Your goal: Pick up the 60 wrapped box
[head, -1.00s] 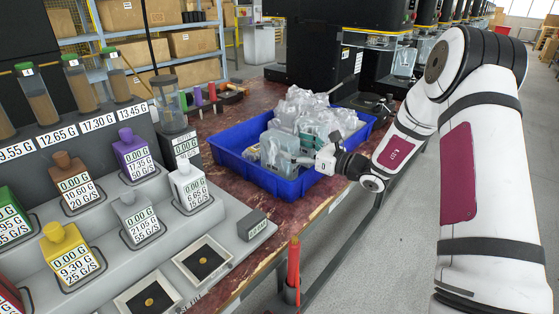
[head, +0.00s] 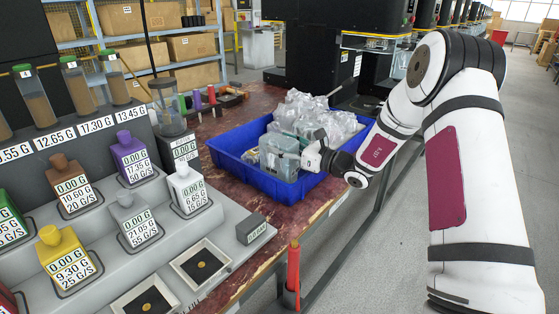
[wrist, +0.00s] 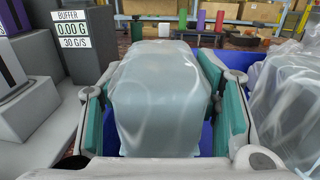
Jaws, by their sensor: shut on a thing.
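A wrapped box (head: 278,155), grey-green under clear film, is at the front of the blue bin (head: 262,178). My gripper (head: 304,156) reaches it from the right. In the wrist view, the wrapped box (wrist: 160,98) fills the space between my gripper's two green-padded fingers (wrist: 160,120), which are shut on its sides. The box looks roughly upright. I cannot read a number on it, and its underside is hidden, so I cannot tell whether it still touches the bin or other packs.
Several other clear-wrapped packs (head: 318,118) lie behind it in the bin; one (wrist: 290,95) is close on the right in the wrist view. A grey dispenser stand (head: 110,235) with coloured bottles is at left. A red post (head: 293,268) stands at the table's front edge.

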